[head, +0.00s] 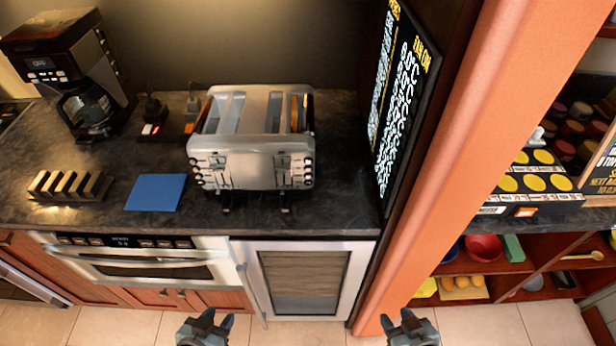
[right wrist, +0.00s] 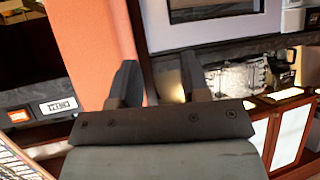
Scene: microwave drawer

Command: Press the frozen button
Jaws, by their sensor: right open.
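The silver four-slot toaster (head: 253,143) stands on the dark counter, with bread showing in its right slot. Its front carries two groups of small dark buttons and knobs at the sides. The button labels are too small to read, so I cannot tell which one is frozen. My left gripper (head: 218,316) is open and empty, low in the head view, below and in front of the counter. My right gripper (head: 397,317) is open and empty, low in front of the orange column. Its open fingers also show in the right wrist view (right wrist: 158,78). Both grippers are well apart from the toaster.
A blue mat (head: 156,193) and a dark toast rack (head: 68,186) lie left of the toaster. A coffee maker (head: 65,62) stands behind them. A drawer-type oven unit (head: 145,262) and glass-door cabinet (head: 300,282) are below the counter. The orange column (head: 465,140) stands at right.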

